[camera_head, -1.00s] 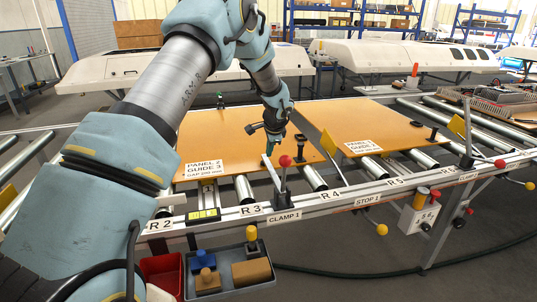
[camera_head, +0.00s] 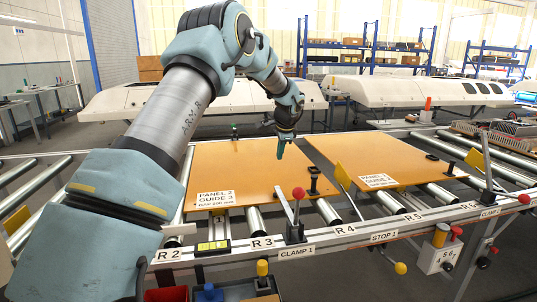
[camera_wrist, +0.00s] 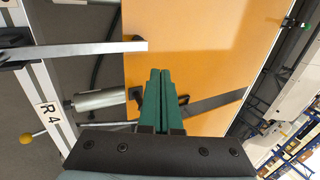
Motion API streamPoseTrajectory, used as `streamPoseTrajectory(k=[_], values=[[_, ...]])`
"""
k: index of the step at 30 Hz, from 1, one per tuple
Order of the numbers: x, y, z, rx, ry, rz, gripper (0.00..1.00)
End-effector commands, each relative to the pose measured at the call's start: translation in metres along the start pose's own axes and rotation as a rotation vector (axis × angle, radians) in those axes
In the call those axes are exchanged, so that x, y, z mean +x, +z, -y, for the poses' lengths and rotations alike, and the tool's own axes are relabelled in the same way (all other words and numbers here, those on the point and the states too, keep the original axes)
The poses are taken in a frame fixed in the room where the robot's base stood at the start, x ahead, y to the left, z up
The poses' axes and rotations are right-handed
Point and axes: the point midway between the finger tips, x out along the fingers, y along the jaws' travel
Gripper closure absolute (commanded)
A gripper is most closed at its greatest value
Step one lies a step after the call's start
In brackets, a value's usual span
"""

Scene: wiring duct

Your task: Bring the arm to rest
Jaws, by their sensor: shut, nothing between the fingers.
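My arm reaches from the lower left over the roller line in the head view. My gripper (camera_head: 280,150) points down above the orange panel marked Panel 2 Guide 3 (camera_head: 245,172), near that panel's right edge. In the wrist view its two green fingers (camera_wrist: 160,75) lie together, with nothing between them. The orange panel also shows behind them in the wrist view (camera_wrist: 200,50). The fingertips look apart from the panel, though the exact height cannot be told.
A clamp lever with a red knob (camera_head: 298,193) stands at the front rail, beside the panel. A second orange panel (camera_head: 375,155) lies to the right, past a gap. White shells (camera_head: 410,91) stand behind.

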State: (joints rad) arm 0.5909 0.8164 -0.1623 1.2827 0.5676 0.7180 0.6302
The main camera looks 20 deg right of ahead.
Motion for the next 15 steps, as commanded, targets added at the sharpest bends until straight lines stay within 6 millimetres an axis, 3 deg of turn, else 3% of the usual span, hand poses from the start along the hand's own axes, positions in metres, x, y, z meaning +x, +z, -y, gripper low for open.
streamPoseTrajectory(k=[5, 8, 11, 15], values=[[-0.002, 0.007, -0.001, -0.018, 0.004, 0.003, 1.0], [-0.01, 0.035, -0.007, -0.092, 0.027, 0.013, 1.0], [-0.024, 0.085, -0.023, -0.237, 0.068, 0.035, 1.0], [-0.051, 0.169, -0.067, -0.519, 0.133, 0.076, 1.0]])
